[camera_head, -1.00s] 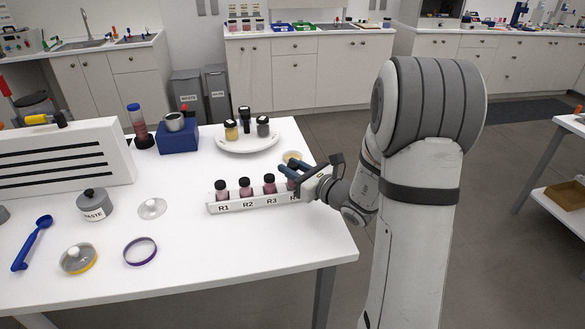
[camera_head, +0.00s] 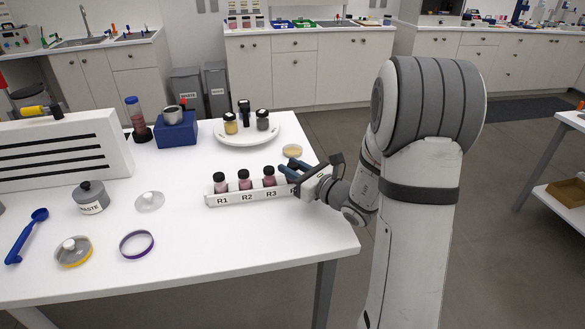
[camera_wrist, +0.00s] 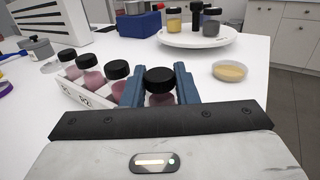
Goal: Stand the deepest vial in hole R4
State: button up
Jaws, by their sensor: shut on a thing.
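A white rack (camera_head: 232,198) labelled R1, R2, R3 stands near the table's right end; its R4 end is behind my gripper. Pink vials with black caps stand at R1 (camera_head: 220,183), R2 (camera_head: 245,180) and R3 (camera_head: 269,176). My gripper (camera_head: 290,168) is at the R4 end. In the wrist view its blue fingers (camera_wrist: 159,88) are shut on a black-capped vial (camera_wrist: 160,80) with dark pink contents. The held vial looks upright, in line with the row. Its base is hidden, so I cannot tell how deep it sits in the hole.
A white plate (camera_head: 218,133) with several jars stands behind the rack, and a shallow yellow dish (camera_head: 292,151) lies close behind my gripper. A waste pot (camera_head: 91,198), a purple ring (camera_head: 137,244) and a blue spoon (camera_head: 27,237) lie left.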

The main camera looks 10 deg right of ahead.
jog(key=shift+f, duration=0.2)
jog(key=o, duration=1)
jog(key=shift+r, duration=0.1)
jog(key=shift+s+d, duration=0.1)
jog(key=v, duration=0.7)
jog(key=shift+s+d+b, duration=0.15)
jog(key=shift+s+b, duration=0.1)
jog(key=shift+b, duration=0.05)
